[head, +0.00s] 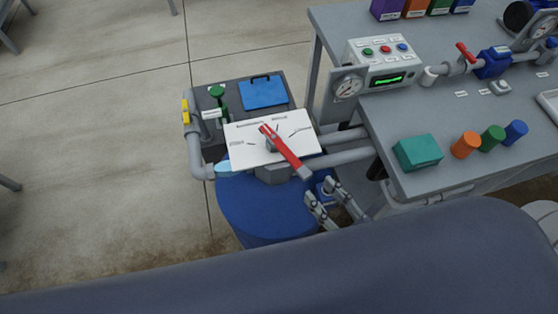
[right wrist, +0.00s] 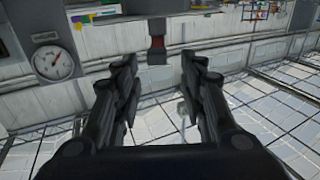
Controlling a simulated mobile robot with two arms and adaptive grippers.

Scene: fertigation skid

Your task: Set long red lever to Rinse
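The long red lever (head: 287,150) is mounted on a white dial plate (head: 245,150) above a blue drum. The printed labels are too small to read surely. My right gripper (head: 330,196) is open and empty, just below and right of the lever's tip. In the right wrist view my open fingers (right wrist: 157,75) frame a red piece, apparently the lever's end (right wrist: 157,45), ahead of them and apart. My left gripper is not in view.
The blue drum (head: 255,215) stands below the plate. Grey pipes (head: 345,155) run right to the bench (head: 420,110), which carries a gauge (head: 347,87), a button box and a teal block (head: 417,152). A smaller red lever (head: 466,51) sits on the bench. Open floor lies left.

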